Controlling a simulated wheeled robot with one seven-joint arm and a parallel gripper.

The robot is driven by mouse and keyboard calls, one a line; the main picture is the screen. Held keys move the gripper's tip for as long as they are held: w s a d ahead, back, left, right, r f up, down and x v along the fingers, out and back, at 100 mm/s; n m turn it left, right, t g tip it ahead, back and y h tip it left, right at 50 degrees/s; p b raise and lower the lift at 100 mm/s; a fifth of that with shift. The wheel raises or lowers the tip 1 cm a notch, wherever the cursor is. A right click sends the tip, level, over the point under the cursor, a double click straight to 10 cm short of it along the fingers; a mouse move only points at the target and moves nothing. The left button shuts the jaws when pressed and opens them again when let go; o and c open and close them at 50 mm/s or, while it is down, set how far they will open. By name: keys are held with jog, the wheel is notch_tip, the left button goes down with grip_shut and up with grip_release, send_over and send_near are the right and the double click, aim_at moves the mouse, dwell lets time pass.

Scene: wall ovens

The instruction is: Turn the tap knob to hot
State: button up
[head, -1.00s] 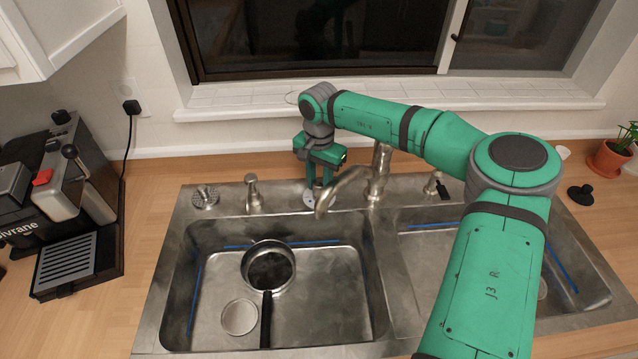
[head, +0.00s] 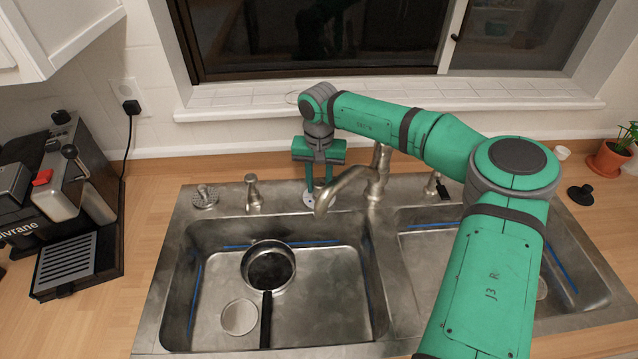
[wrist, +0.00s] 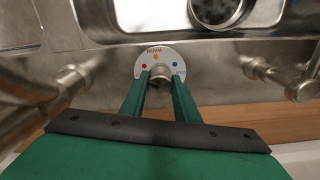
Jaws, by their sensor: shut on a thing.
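The tap knob (wrist: 161,71) is a small metal knob on a white dial plate (wrist: 158,53) with red, orange and blue dots. In the wrist view, my gripper (wrist: 160,78) points down with one green finger on each side of the knob, shut on it. The red dot lies by the left finger and the blue dot by the right finger. In the head view, my gripper (head: 319,198) stands at the sink's back ledge, left of the metal tap (head: 345,190). The knob itself is mostly hidden there, and I cannot tell which dot it points to.
A metal dispenser (head: 253,195) stands left of my gripper. A coffee machine (head: 75,180) is at far left. The window is behind.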

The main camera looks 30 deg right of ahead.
aim_at(319, 183)
jog(key=shift+w+a, duration=0.1)
jog(key=shift+a, duration=0.05)
jog(key=o, duration=1)
jog(key=shift+o, duration=0.2)
notch_tip(319, 183, up, 10)
jog(key=shift+r, duration=0.25)
jog(key=shift+s+r, duration=0.15)
jog(key=shift+s, duration=0.05)
